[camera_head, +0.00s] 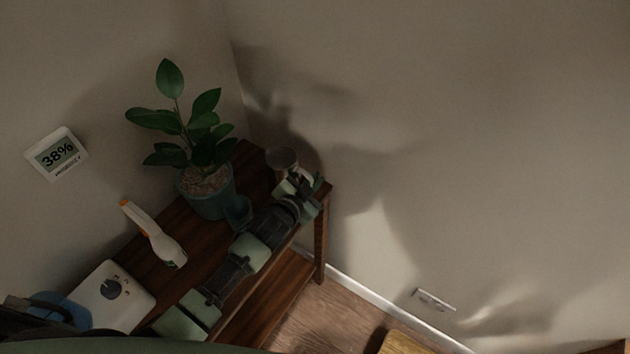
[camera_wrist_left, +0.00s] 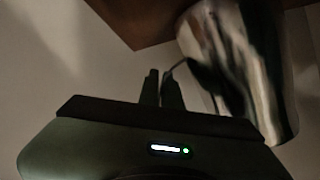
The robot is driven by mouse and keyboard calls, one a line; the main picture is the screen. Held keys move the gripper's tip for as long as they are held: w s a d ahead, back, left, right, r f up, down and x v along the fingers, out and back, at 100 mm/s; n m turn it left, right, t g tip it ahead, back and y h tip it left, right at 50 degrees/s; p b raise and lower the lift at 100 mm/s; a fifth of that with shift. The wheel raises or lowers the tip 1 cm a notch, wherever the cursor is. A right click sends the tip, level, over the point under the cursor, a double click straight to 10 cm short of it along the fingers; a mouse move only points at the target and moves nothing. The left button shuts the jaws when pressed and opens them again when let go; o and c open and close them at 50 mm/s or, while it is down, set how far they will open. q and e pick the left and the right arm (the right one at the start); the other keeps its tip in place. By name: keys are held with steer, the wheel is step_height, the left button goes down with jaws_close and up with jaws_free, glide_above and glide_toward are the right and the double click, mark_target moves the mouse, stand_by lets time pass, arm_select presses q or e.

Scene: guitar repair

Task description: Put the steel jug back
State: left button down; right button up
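The steel jug (camera_head: 283,158) is at the far right end of the dark wooden shelf (camera_head: 135,250), just beyond my left gripper (camera_head: 294,180). In the left wrist view the jug (camera_wrist_left: 245,70) is large and shiny at the right. The left gripper's fingers (camera_wrist_left: 162,88) are close together there, around what looks like the jug's thin dark handle (camera_wrist_left: 176,65). The body of the jug is beside the fingers. Whether its base touches the shelf is hidden. My right gripper is not in view.
A potted plant (camera_head: 206,194) stands close left of the jug. An orange-tipped white watering tool (camera_head: 155,236) and a white box with a dial (camera_head: 112,297) are on the shelf. A humidity display (camera_head: 57,154) hangs on the wall. Walls are close behind the shelf's end.

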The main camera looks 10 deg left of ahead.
arm_select(q)
steer(key=c, duration=1.6)
jaws_free()
steer(key=shift+f, duration=0.1)
steer(key=v, duration=1.2)
